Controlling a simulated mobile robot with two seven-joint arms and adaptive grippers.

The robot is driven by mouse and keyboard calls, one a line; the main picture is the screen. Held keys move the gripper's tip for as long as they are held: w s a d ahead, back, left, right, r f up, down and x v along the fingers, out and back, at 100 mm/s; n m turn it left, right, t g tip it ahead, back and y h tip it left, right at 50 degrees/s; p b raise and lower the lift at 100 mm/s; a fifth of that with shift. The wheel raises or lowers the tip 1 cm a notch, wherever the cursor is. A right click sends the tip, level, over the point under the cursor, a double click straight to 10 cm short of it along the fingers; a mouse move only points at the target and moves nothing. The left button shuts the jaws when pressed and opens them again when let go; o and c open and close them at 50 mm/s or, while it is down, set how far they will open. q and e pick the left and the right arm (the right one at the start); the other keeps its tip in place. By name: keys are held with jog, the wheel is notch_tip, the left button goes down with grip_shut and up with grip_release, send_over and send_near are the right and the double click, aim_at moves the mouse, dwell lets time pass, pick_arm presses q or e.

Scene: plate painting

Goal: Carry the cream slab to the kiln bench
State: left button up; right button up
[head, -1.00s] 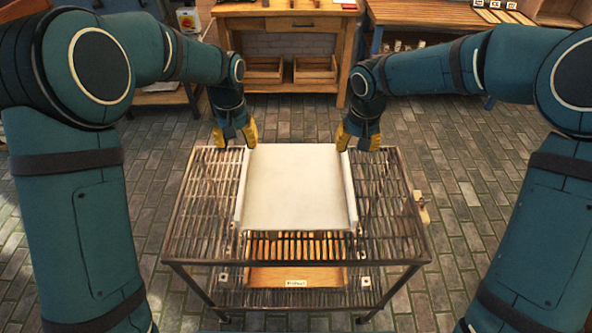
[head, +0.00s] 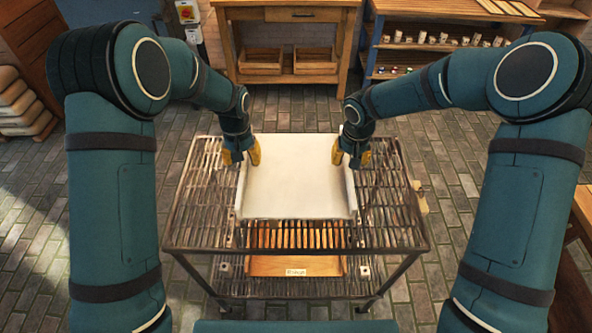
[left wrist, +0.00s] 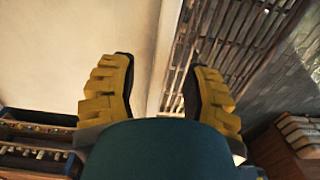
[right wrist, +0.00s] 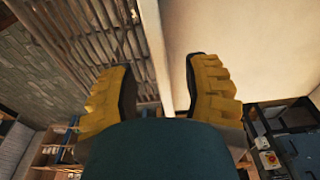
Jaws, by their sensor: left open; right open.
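The cream slab (head: 295,185) lies flat on the slatted top of a metal rack (head: 200,210), with a pale raised strip along each side. My left gripper (head: 240,158) is open at the slab's left edge, near its far corner. In the left wrist view the slab (left wrist: 75,50) fills the left, and its edge strip runs between the two yellow fingers. My right gripper (head: 351,158) is open at the right edge. In the right wrist view the slab's (right wrist: 245,45) edge also runs between the fingers. Finger contact with the slab cannot be told.
A wooden bench (head: 296,15) with two crates below stands behind the rack. A blue-sided shelf (head: 440,45) with small pots is at back right. Stacked sacks (head: 20,105) stand at far left. A labelled wooden board (head: 295,266) lies on the rack's lower shelf.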

pick_arm(q)
jog(key=shift+f, duration=1.8)
pick_arm(e)
jog(key=shift+w+f, duration=0.2)
jog(key=shift+f, duration=1.6)
pick_arm(q)
grip_shut()
pick_arm(e)
grip_shut()
pick_arm(q)
jog(key=shift+r, duration=0.1)
pick_arm(e)
jog(key=shift+r, duration=0.15)
